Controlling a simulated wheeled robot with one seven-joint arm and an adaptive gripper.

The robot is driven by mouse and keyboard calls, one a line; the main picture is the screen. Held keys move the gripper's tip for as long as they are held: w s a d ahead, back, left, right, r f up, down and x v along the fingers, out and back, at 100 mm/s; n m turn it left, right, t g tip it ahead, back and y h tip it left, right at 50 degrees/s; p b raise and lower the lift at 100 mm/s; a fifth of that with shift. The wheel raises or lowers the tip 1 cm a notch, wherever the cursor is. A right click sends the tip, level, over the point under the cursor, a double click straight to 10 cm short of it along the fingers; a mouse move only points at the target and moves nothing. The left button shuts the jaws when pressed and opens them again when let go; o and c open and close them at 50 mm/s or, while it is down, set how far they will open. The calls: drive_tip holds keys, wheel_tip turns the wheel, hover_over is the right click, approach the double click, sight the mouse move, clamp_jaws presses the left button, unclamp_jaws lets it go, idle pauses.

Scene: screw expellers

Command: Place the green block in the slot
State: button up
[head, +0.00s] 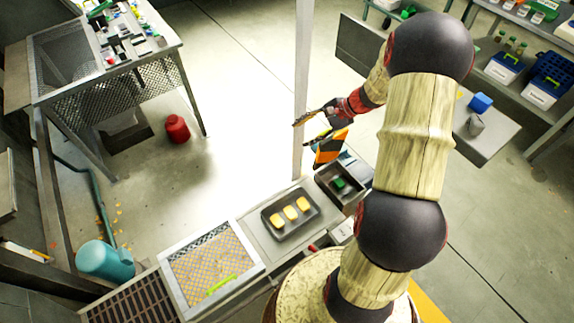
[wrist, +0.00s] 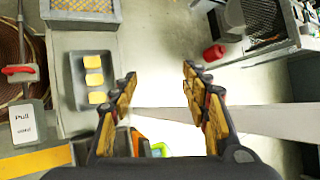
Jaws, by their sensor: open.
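A small dark green block (head: 338,183) lies in a dark open bin (head: 350,195) to the right of the tray of yellow blocks in the head view. I cannot pick out the block in the wrist view. My gripper (head: 311,129) is open and empty, up and left of the bin in the head view, apart from the block. In the wrist view its two fingers (wrist: 157,78) are spread wide with only floor between the tips. I cannot make out for certain which opening is the slot.
A grey tray (head: 270,230) holds yellow blocks (head: 290,213). A mesh-topped tray (head: 180,262) with a bright green item (head: 221,285) stands to its left. An orange-and-black object (head: 330,147) and a thin upright post (head: 301,75) are close to my gripper. A red canister (head: 177,129) stands on the floor.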

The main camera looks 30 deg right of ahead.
drive_tip(key=s+a+r+n+g+h, duration=0.1)
drive_tip(key=s+a+r+n+g, duration=0.15)
drive_tip(key=a+r+n, duration=0.45)
drive_tip(key=s+a+r+n+t+h, duration=0.1)
drive_tip(key=s+a+r+n+h, duration=0.2)
drive_tip(key=s, duration=0.7)
drive_tip(key=s+a+r+n+t+h, duration=0.2)
drive_tip(key=s+a+r+n, duration=0.5)
drive_tip(key=s+a+r, duration=0.3)
wheel_tip(320, 180, up, 4)
drive_tip(key=shift+s+a+h, duration=0.35)
drive_tip(key=shift+a+h, duration=0.05)
wheel_tip(320, 180, up, 3)
drive_tip(key=p, duration=0.3)
drive_tip(key=shift+r, duration=0.15)
drive_tip(key=shift+c, duration=0.3)
drive_tip(key=shift+c, duration=0.7)
